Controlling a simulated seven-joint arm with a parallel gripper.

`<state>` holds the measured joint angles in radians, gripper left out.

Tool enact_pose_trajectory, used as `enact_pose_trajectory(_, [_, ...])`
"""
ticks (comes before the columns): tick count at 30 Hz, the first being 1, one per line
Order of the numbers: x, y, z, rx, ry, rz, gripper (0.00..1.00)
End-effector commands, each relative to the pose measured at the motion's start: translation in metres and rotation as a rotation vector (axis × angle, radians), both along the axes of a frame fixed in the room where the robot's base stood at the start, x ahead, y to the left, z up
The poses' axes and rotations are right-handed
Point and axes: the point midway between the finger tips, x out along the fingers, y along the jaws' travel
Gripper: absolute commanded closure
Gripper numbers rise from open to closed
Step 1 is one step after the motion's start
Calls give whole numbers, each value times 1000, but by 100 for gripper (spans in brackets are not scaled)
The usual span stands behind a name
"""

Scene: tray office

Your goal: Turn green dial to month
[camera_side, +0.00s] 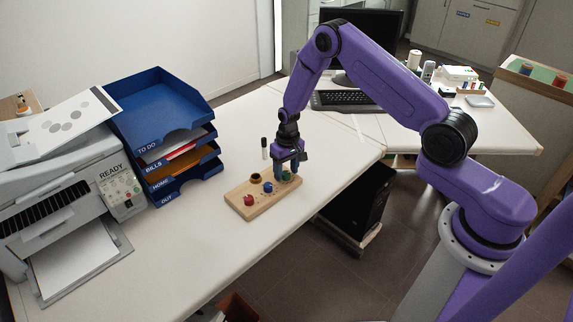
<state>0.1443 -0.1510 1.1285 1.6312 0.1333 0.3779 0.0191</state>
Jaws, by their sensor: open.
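A light wooden board (262,200) lies on the white desk near its front edge. It bears a red dial (249,200) at the left, a blue dial (268,187) with a dark round piece (255,178) behind it, and the green dial (287,176) at the right end. My gripper (287,172) points down over the right end of the board, with its fingers apart at the green dial. The fingers partly hide the dial; I cannot tell whether they touch it. The month marking and the dial's setting are too small to read.
A small dark bottle-like object (264,148) stands behind the board, close to my gripper. Blue stacked trays (160,105) and a grey printer (60,190) stand at the left. A keyboard (340,98) and monitor are behind my arm. The desk left of the board is clear.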

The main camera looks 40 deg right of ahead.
Motion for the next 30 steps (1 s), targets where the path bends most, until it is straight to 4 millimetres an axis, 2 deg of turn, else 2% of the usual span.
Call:
enact_pose_trajectory(5, [1,-1,12,0,-2,0,44])
enact_pose_trajectory(8, [1,-1,27,-1,-4,0,44])
enact_pose_trajectory(24, [0,-7,132,0,-5,0,44])
enact_pose_trajectory(30, [0,-8,161,0,-3,0,44])
